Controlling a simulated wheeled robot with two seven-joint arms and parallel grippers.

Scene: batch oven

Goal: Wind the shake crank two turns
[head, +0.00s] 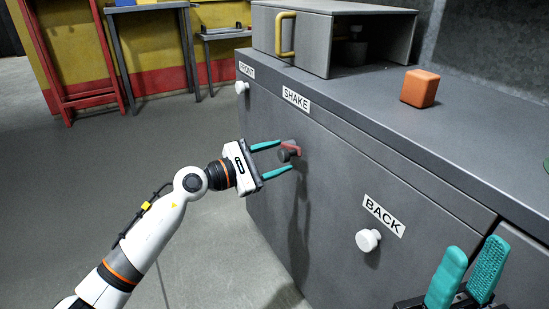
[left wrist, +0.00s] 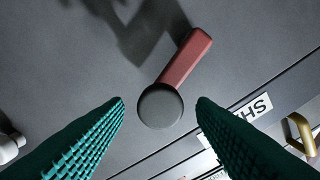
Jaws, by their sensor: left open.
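The shake crank (head: 289,150) is on the grey cabinet front below the SHAKE label (head: 296,99). It has a dark round knob and a short red arm. In the left wrist view the knob (left wrist: 160,106) lies between my fingertips and the red arm (left wrist: 186,58) points up and right. My left gripper (head: 279,158) is open, with its teal fingers on either side of the crank; I cannot tell whether they touch it. My right gripper (head: 467,277) is at the lower right, its teal fingers apart, away from the crank.
White knobs sit by the FRONT label (head: 246,69) and the BACK label (head: 384,215); the BACK knob (head: 368,240) is nearer my right gripper. On the cabinet top stand an open grey oven box (head: 332,40) with a yellow handle and an orange cube (head: 420,88).

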